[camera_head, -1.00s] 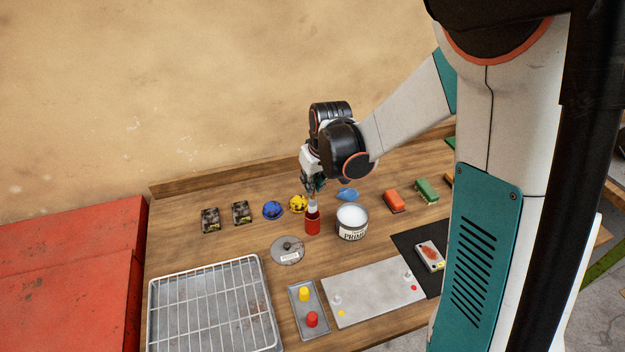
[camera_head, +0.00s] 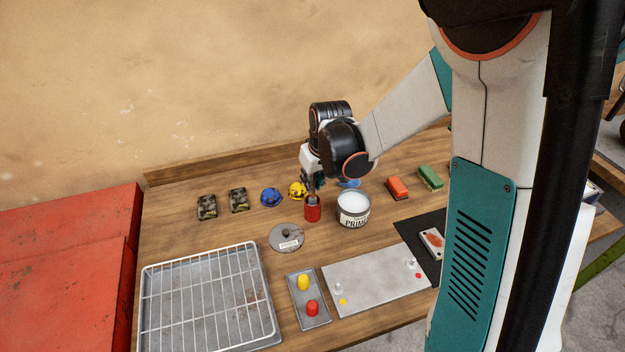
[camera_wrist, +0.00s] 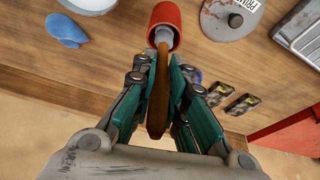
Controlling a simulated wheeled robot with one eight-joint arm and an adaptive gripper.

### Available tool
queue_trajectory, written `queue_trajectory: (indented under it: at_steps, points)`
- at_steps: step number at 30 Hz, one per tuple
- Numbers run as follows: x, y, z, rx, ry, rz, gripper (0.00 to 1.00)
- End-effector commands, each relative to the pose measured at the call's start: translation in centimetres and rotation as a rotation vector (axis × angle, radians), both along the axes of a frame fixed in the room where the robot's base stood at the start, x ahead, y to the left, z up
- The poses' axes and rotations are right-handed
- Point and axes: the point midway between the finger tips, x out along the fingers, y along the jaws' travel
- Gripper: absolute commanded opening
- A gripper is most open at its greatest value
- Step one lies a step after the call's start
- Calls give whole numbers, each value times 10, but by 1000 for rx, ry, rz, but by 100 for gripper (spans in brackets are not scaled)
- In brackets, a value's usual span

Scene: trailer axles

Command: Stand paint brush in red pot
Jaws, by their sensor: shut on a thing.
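The red pot (camera_head: 313,212) stands upright on the wooden bench, left of the primer can. My gripper (camera_head: 314,186) is directly above it, pointing down. In the wrist view my gripper (camera_wrist: 163,66) is shut on the brown wooden handle of the paint brush (camera_wrist: 156,98). The brush's pale metal collar (camera_wrist: 163,36) reaches into the mouth of the red pot (camera_wrist: 166,14). The bristles are hidden inside the pot. Whether they touch its bottom cannot be seen.
The primer can (camera_head: 353,208) stands close to the right of the pot. A round grey lid (camera_head: 286,238) lies in front. Yellow (camera_head: 298,190) and blue (camera_head: 271,197) items lie behind to the left. A wire rack tray (camera_head: 210,300) fills the front left.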

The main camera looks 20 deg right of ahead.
Motion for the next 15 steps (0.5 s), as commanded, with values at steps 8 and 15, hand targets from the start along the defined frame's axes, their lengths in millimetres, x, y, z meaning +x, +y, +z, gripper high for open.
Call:
queue_trajectory:
  at_steps: [8,15]
  points:
    - [0,0,0,0,0,0,36]
    - [0,0,0,0,0,0,36]
